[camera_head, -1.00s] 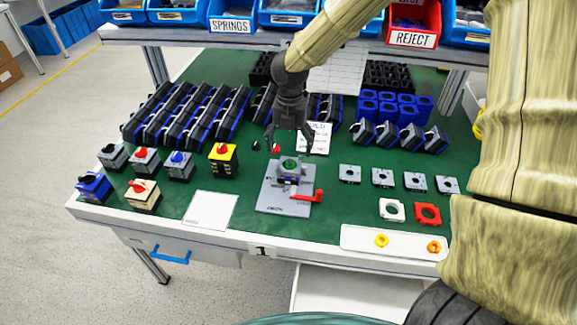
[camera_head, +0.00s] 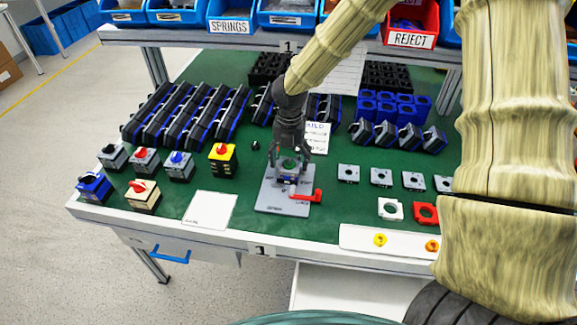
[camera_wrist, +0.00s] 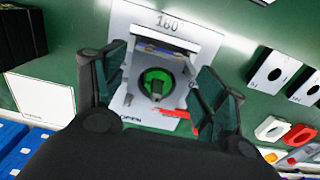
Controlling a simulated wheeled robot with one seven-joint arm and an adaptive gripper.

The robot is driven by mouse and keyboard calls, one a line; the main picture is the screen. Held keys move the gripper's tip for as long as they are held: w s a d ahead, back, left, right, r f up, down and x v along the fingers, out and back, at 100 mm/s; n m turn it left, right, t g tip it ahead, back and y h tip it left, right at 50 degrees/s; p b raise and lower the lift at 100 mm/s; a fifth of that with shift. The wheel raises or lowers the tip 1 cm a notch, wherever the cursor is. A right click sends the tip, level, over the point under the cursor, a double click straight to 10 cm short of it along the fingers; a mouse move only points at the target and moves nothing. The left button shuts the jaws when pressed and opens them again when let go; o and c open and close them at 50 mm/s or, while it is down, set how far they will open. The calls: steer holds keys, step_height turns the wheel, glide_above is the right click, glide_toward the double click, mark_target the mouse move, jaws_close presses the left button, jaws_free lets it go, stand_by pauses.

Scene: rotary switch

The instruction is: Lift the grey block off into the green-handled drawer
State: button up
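The grey block (camera_head: 289,180), with a green disc and black knob on top, sits in the grey fixture plate (camera_head: 270,201) with a red lever (camera_head: 306,196). In the wrist view the block (camera_wrist: 174,68) is between the fingers of my gripper (camera_wrist: 165,92), which are spread apart on its left and right. In the head view my gripper (camera_head: 289,157) is low over the block. I cannot tell whether the fingers touch it. One drawer front with a blue handle (camera_head: 170,256) shows under the bench's left side; no green handle is visible.
Several switches, such as a yellow one (camera_head: 222,157), stand left of the fixture. Grey plates (camera_head: 381,177) lie to the right, with a white tray (camera_head: 362,240) at the front edge. Black modules (camera_head: 188,116) stand behind on the left. A white card (camera_head: 210,210) lies front left.

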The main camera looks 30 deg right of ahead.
steer(key=c, duration=0.6)
steer(key=shift+o, duration=0.2)
step_height(320, 180, up, 10)
steer(key=shift+r, duration=0.2)
stand_by(0.4)
step_height(320, 180, up, 8)
steer(key=p, duration=0.8)
steer(key=shift+p, duration=0.3)
stand_by(0.9)
